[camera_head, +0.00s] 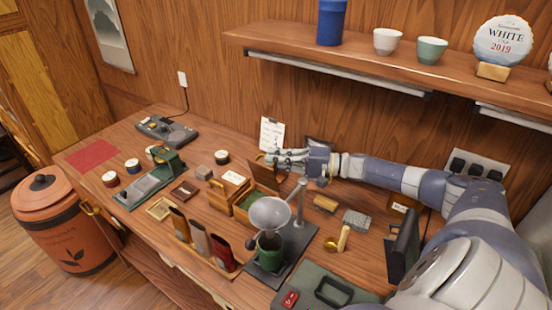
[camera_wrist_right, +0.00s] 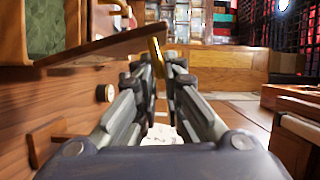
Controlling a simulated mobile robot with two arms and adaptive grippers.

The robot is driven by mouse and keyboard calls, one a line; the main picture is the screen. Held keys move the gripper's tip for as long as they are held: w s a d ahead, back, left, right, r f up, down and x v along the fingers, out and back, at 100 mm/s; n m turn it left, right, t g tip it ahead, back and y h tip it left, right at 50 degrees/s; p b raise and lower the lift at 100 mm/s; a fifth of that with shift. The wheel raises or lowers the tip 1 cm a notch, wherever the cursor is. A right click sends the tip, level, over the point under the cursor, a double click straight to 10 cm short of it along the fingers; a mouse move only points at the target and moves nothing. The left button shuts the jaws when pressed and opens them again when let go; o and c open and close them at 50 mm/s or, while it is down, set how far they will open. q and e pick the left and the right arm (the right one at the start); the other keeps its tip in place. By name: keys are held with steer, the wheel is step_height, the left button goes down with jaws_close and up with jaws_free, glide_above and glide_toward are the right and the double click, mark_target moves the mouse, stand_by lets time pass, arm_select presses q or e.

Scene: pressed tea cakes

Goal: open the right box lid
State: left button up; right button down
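The right box (camera_head: 240,212) is wooden, with green inside, and stands beside the left box (camera_head: 218,196), whose lid is down with a white label on top. The right box's lid (camera_head: 264,170) is raised and tilted up at the back. In the right wrist view the lid (camera_wrist_right: 110,46) shows as a brown panel with a brass handle (camera_wrist_right: 155,58) at its edge, and green shows inside the box. My right gripper (camera_head: 283,160) is at the raised lid; in the wrist view its fingers (camera_wrist_right: 158,72) close in on both sides of the handle. My left gripper is out of view.
A grey funnel on a stand (camera_head: 270,214) is close in front of the right box. Several tea packets (camera_head: 200,240) stand at the table's front. A small white card (camera_head: 271,134) stands behind the lid. A shelf (camera_head: 400,72) runs above my right arm.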

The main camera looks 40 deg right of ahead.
steer(key=shift+d, duration=0.1)
steer(key=d+b, duration=0.1)
steer(key=d+f+b, duration=0.1)
steer(key=d+b, duration=0.1)
steer(key=w+d+f+b, duration=0.1)
steer(key=shift+d+f+b, duration=0.25)
steer(key=shift+b, duration=0.15)
steer(key=c, duration=1.8)
jaws_free()
steer(key=shift+o, duration=0.2)
steer(key=shift+w+f, duration=0.1)
steer(key=shift+r, duration=0.25)
